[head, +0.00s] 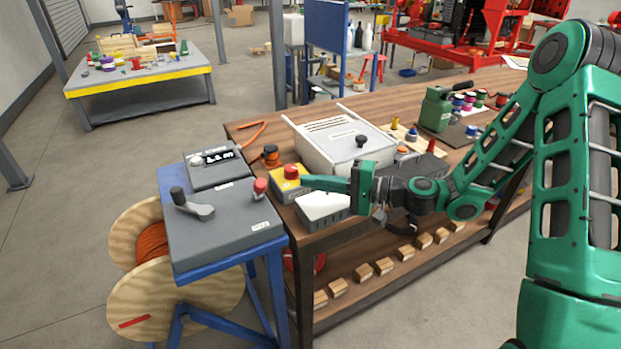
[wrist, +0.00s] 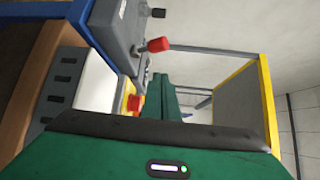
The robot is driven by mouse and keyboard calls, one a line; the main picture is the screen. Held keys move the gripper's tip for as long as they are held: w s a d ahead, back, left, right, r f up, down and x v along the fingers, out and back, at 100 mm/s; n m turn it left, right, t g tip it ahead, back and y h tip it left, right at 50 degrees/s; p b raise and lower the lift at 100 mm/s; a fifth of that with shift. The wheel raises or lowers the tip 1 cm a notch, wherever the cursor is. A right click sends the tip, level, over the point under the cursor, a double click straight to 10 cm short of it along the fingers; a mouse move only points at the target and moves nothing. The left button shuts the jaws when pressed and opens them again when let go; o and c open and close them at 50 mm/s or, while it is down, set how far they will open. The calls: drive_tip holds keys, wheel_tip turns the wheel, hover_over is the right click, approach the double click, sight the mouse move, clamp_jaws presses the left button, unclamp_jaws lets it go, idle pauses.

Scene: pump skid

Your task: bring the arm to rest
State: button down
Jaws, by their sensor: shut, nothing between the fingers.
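My green arm reaches in from the right in the head view. My gripper (head: 308,183) is shut and empty, its fingers pointing left over the front left part of the wooden bench (head: 246,133). The fingertips are close to a yellow box with a red button (head: 291,171); I cannot tell whether they touch it. In the wrist view my green fingers (wrist: 160,92) lie together, beside the red button (wrist: 133,103).
A grey control box with a lever and red knob (head: 222,226) stands on a blue stand left of the bench. A white case (head: 345,137) sits behind my gripper. A cable spool (head: 130,290) stands on the floor. Open floor lies at the left.

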drive_tip(key=shift+s+a+f+n+h, duration=0.2)
drive_tip(key=shift+s+n+h, duration=0.1)
drive_tip(key=shift+s+n, duration=0.2)
drive_tip(key=s+d+f+n+g+h, duration=0.3)
drive_tip(key=s+d+n+h, duration=0.25)
drive_tip(key=d+h, duration=0.25)
drive_tip(key=s+d+r+m+t+h, duration=0.1)
drive_tip(key=s+d+r+h, duration=0.35)
drive_tip(key=d, duration=0.45)
drive_tip(key=s+d+r+m+t+h, duration=0.1)
drive_tip(key=s+d+r+h, duration=0.3)
drive_tip(key=d, duration=0.6)
drive_tip(key=s+d+m+g, duration=0.2)
drive_tip(key=s+d, duration=0.3)
drive_tip(key=s, duration=0.3)
drive_tip(key=s+d+f+m+g+y, duration=0.1)
drive_tip(key=s+d+m+g, duration=0.2)
drive_tip(key=s+d, duration=0.3)
drive_tip(key=s+m, duration=0.1)
drive_tip(key=s, duration=0.2)
drive_tip(key=shift+s, duration=0.3)
drive_tip(key=shift+d+f, duration=0.1)
drive_tip(key=shift+d, duration=0.1)
